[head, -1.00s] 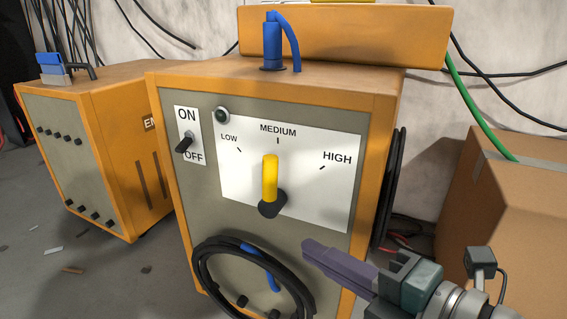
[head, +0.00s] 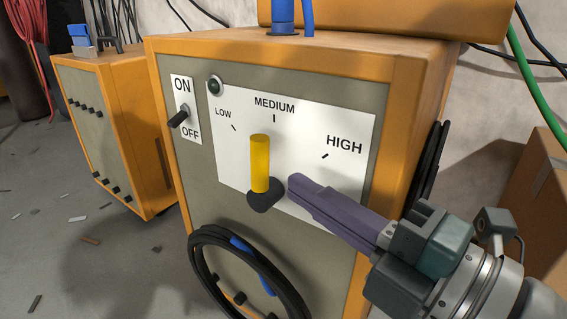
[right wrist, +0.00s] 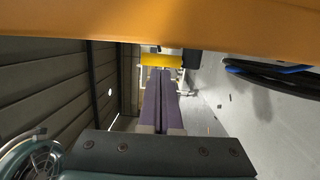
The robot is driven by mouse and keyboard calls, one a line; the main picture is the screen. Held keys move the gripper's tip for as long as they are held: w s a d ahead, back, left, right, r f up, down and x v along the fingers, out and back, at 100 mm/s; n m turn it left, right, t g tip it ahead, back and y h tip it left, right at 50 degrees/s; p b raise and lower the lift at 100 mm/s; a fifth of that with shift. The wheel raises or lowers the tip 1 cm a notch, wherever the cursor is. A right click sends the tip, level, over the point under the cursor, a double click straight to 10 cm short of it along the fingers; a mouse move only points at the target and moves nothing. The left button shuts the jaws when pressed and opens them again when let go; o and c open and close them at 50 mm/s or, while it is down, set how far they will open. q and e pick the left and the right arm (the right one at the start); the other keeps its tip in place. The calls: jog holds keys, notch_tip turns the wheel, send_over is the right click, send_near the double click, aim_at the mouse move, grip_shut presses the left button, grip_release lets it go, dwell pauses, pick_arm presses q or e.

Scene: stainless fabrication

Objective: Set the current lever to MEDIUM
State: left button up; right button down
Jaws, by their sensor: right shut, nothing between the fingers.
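The current lever (head: 260,163) is a yellow bar on a black hub (head: 266,195), on the white dial plate (head: 230,172) of the orange and grey machine. It points nearly straight up; its tip shows just below and slightly left of the MEDIUM mark (head: 274,118). LOW and HIGH marks lie to either side. My right gripper (head: 293,183) has its purple fingers shut and empty, just right of the lever and hub. A small gap shows between them in the head view. In the right wrist view, the yellow lever (right wrist: 162,60) shows just beyond the fingertips (right wrist: 160,72). My left gripper is not in view.
An ON/OFF switch (head: 178,118) sits left of the dial. A coiled black cable (head: 200,262) hangs below the lever. A second orange machine (head: 140,150) stands at left, a cardboard box (head: 535,205) at right.

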aim_at(265, 168)
jog(key=shift+b+x, duration=0.45)
jog(key=shift+x, duration=1.4)
